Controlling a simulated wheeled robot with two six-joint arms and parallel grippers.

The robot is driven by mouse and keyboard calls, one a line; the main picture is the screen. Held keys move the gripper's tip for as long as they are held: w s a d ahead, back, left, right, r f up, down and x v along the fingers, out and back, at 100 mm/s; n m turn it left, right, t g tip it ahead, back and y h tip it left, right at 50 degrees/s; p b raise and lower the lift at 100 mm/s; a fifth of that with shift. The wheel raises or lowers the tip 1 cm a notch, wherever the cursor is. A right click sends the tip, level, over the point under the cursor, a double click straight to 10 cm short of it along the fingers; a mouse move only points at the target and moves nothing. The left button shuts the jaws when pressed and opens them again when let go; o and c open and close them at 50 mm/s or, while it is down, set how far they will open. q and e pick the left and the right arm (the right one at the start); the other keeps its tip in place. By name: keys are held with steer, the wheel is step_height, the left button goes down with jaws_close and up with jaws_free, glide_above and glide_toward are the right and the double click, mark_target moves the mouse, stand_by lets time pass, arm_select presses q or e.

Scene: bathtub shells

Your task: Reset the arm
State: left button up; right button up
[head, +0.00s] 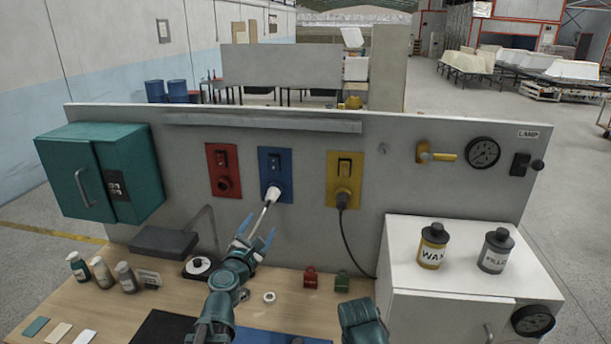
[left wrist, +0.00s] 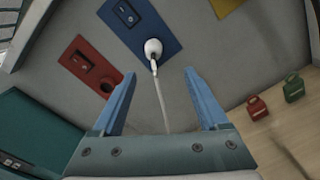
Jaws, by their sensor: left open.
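My left gripper (head: 259,232) is open in front of the panel, below the blue plate. In the left wrist view its two blue fingers (left wrist: 164,100) are spread apart with nothing gripped. A white plug (head: 272,194) sits at the socket of the blue plate (head: 274,165); it also shows in the left wrist view (left wrist: 153,48), beyond the fingertips. Its pale cable (left wrist: 161,100) runs down between the fingers in that view, with no visible grip on it. A teal part of mine shows at the bottom centre, but no right fingers are visible.
Red (head: 222,170) and yellow (head: 345,178) plates flank the blue one; a black cable hangs from the yellow. A teal cabinet (head: 130,172) is left. Bottles (head: 103,272) stand on the wooden bench.

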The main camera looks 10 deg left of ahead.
arm_select(q)
steer(key=s+d+f+m+g+h, duration=0.2)
steer(key=d+f+m+g+h, duration=0.15)
steer(key=d+f+m, duration=0.35)
steer(key=s+d+f+m+g+h, duration=0.25)
steer(key=d+m+g, duration=0.2)
steer(key=m, duration=0.55)
steer(key=s+a+f+m+g+y, duration=0.35)
steer(key=s+f+m+g, duration=0.2)
steer(key=s, duration=0.25)
steer(key=s+a+f+m+g+y, duration=0.3)
steer(key=s+f+m+g+y, duration=0.1)
steer(key=s+f+m, duration=0.25)
steer(key=s+d+f+m+b, duration=0.1)
steer(key=s+d, duration=0.1)
steer(key=d, duration=0.1)
steer(key=s+d+f+m+b, duration=0.1)
steer(key=s+d, duration=0.1)
steer(key=d, duration=0.2)
steer(key=s+d+f+m+y+b, duration=0.1)
steer(key=s+d, duration=0.1)
steer(key=d, duration=0.1)
steer(key=shift+d+f+g, duration=0.25)
steer(key=shift+d+f, duration=0.1)
steer(key=shift+s+d, duration=0.2)
steer(key=shift+d, duration=0.05)
